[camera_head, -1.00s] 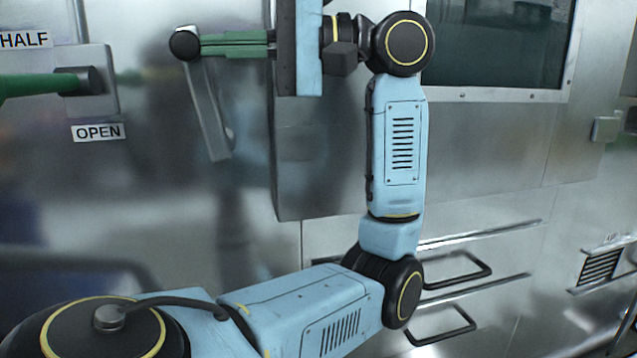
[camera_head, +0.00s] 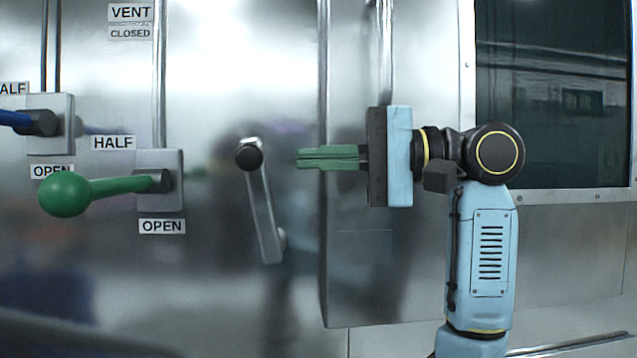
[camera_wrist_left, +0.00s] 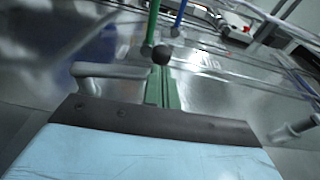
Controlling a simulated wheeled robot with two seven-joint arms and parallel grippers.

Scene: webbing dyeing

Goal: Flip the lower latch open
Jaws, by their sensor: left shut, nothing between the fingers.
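One grey latch lever (camera_head: 264,210) with a black knob (camera_head: 249,157) is on the steel front in the head view. It slants down and slightly right from the knob to its lower end. No second latch is clear, so I cannot tell from the view that this is the lower one. My left gripper (camera_head: 298,158), with green fingers, is shut and empty. It points left at knob height, its tips a short gap right of the knob. In the left wrist view, the black knob (camera_wrist_left: 161,55) lies just beyond the fingertips (camera_wrist_left: 158,78). My right gripper is not in view.
A green ball-ended lever (camera_head: 110,187) sticks out left of the latch, above an OPEN label. A blue lever (camera_head: 20,119) is farther left. A vertical bar (camera_head: 385,45) rises behind my gripper. A dark window (camera_head: 560,90) is at the right.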

